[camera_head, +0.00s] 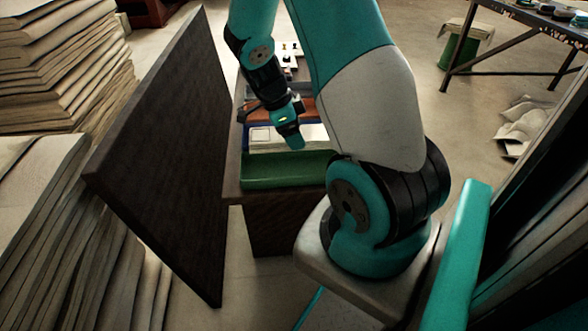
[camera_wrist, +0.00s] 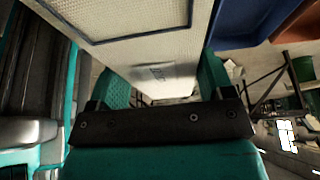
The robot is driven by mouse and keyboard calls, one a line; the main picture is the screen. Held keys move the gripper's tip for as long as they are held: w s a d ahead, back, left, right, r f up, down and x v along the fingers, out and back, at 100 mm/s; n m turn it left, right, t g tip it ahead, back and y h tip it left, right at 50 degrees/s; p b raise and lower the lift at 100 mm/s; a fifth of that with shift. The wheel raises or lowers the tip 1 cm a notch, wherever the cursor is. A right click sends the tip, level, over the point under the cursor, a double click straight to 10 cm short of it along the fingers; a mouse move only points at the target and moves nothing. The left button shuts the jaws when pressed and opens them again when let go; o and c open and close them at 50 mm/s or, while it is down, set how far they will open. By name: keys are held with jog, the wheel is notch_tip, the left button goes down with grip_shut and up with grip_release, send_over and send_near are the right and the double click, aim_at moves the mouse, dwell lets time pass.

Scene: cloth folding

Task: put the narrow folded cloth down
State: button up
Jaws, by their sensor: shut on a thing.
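My gripper (camera_wrist: 163,76) is shut on a pale, finely textured cloth (camera_wrist: 150,48) in the wrist view. The cloth lies between the two teal fingers and runs up out of the top of the picture. It has a dark rectangular outline and a small grey label near the fingers. In the head view my gripper (camera_head: 290,134) points down over the table. A whitish flat patch (camera_head: 262,138) shows beside it; I cannot tell whether this is the held cloth or one lying in a tray. The fingertips' hold is partly hidden there.
A green tray (camera_head: 285,180) lies at the table's near end. A blue tray (camera_wrist: 245,22) and a reddish tray (camera_wrist: 302,24) show in the wrist view. A tall dark panel (camera_head: 165,150) stands left of the table. Stacks of folded cloth (camera_head: 55,60) fill the far left.

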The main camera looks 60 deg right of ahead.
aim_at(299, 171)
notch_tip(299, 171, down, 10)
jog(key=b, duration=0.2)
jog(key=shift+b, duration=0.35)
jog(key=shift+f, duration=0.1)
jog(key=o, duration=0.7)
